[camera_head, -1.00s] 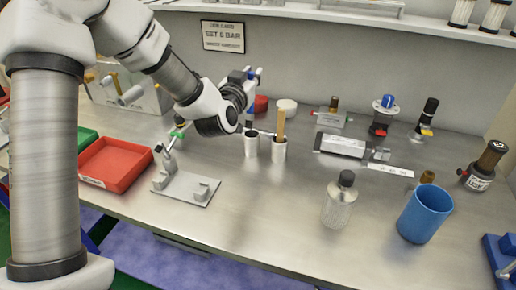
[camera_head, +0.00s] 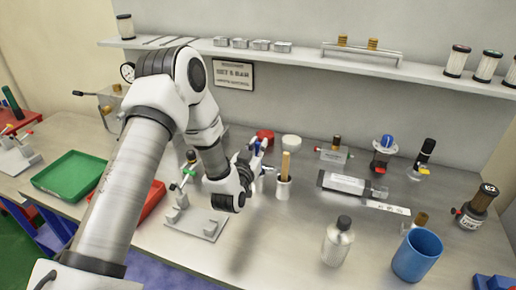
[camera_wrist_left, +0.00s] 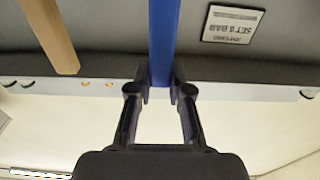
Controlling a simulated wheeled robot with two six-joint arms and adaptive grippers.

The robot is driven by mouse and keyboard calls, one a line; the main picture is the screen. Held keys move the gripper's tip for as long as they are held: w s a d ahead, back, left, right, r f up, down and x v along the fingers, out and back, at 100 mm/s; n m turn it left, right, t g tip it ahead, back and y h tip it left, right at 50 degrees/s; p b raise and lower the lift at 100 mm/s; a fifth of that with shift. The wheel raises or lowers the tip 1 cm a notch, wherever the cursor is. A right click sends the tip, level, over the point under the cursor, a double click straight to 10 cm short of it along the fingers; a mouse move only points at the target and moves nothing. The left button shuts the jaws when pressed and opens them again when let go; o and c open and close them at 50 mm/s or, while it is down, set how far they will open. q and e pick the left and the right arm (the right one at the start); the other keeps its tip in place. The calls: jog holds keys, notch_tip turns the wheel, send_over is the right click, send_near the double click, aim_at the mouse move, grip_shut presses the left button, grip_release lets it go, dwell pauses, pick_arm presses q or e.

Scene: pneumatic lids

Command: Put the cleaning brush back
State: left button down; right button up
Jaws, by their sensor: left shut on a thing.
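My left gripper (camera_head: 256,158) is shut on the blue handle of the cleaning brush (camera_head: 264,144). In the left wrist view the blue handle (camera_wrist_left: 162,40) runs between the two fingers. The brush's lower end is hidden in the head view, so I cannot tell whether it is inside a cup. A white cup (camera_head: 283,189) with a wooden-handled tool (camera_head: 285,164) upright in it stands just right of the gripper. A second white cup is mostly hidden behind the gripper. My right gripper is not in view.
A grey metal fixture (camera_head: 197,222) stands in front of the left arm. A clear bottle (camera_head: 337,243) and a blue cup (camera_head: 416,256) stand at the front right. A grey cylinder (camera_head: 345,184) lies behind them. Red (camera_head: 152,200) and green (camera_head: 72,176) trays are at left.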

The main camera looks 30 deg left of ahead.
pick_arm(q)
jog(key=shift+w+f, duration=0.1)
jog(key=shift+f, duration=0.55)
jog(key=shift+f, duration=0.15)
jog(key=c, duration=1.1)
grip_release()
